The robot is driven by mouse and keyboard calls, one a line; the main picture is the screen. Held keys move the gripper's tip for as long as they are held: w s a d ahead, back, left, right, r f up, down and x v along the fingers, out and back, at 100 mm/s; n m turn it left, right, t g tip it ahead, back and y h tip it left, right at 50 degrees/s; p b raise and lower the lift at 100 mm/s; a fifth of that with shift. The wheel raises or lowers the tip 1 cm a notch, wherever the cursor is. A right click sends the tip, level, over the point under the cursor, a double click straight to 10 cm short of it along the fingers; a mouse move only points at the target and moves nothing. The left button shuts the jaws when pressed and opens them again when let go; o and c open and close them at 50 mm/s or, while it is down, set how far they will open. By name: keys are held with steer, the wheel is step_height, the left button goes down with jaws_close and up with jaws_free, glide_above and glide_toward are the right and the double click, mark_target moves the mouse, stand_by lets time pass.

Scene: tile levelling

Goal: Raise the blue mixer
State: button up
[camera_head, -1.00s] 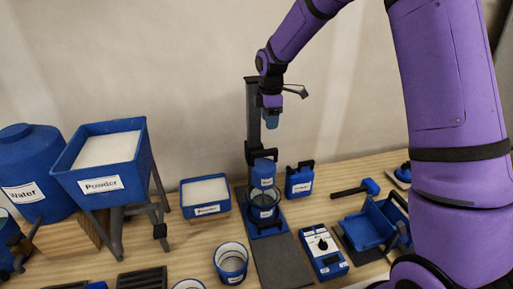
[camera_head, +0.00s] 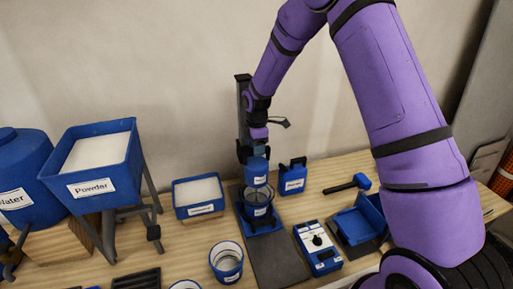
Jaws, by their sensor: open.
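The blue mixer (camera_head: 256,171) is a labelled cylindrical head on a dark upright column (camera_head: 243,95). It sits low, over a clear-rimmed blue container (camera_head: 257,197) on a blue stand base (camera_head: 264,228). My gripper (camera_head: 258,150) comes down from above, just over the top of the mixer head and in front of the column. It is open. Its fingertips are small and partly lost against the mixer, so I cannot tell whether they touch it.
A control box (camera_head: 319,249), a hammer (camera_head: 349,184) and a blue scoop-like tray (camera_head: 359,223) lie to the right. A powder hopper (camera_head: 93,190) stands at left.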

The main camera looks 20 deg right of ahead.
steer(key=shift+f, duration=0.25)
jaws_close()
step_height(320, 180, up, 13)
stand_by(0.4)
steer(key=shift+w, duration=0.15)
jaws_free()
steer(key=shift+r, duration=0.15)
